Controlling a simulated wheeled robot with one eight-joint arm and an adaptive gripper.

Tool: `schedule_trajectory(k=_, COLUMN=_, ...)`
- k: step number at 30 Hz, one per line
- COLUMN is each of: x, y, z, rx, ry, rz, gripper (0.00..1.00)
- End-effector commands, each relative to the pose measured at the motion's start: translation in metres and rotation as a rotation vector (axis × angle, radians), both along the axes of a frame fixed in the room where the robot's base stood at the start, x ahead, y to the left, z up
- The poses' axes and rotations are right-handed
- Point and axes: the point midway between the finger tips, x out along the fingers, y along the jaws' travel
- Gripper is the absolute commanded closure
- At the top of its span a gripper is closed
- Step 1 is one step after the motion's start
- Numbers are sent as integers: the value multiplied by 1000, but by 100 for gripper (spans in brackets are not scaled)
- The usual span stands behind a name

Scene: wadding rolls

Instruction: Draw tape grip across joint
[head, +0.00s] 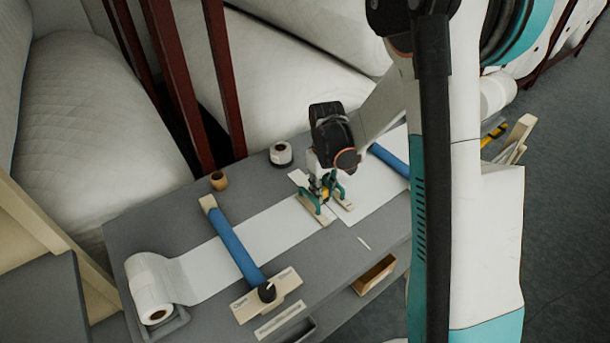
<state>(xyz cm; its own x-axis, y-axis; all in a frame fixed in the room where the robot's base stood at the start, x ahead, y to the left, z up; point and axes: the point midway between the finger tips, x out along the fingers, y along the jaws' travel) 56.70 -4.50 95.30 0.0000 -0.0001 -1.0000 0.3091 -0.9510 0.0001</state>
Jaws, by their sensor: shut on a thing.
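A white web (225,258) runs across the grey table, and a second white sheet (385,193) lies to its right. They meet near two pale wooden bars (318,213), between which a joint line appears. My gripper (328,193) points down over this joint, its teal fingers shut on a small yellow piece, seemingly the tape grip (325,195). The fingers and wooden bars partly hide the piece and the joint. I cannot tell whether the piece touches the web. A white tape roll (281,154) with a dark core stands behind, near the table's back edge.
A white roll (148,283) sits in a cradle at the left end. Blue bars (236,243) (390,160) cross the web on both sides. A small wooden cup (218,180) stands at the back. A thin white stick (364,243) lies in front. My arm hides the right side.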

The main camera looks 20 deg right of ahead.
Motion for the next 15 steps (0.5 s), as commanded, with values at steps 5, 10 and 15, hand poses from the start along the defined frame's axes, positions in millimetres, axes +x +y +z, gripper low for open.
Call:
schedule_trajectory(k=5, x=-53, y=-17, z=-1, rx=0, ry=0, rz=-4, gripper=100)
schedule_trajectory(k=10, x=-90, y=-29, z=-1, rx=1, ry=0, rz=-3, gripper=100)
schedule_trajectory(k=15, x=-113, y=-36, z=0, rx=1, ry=0, rz=-2, gripper=100)
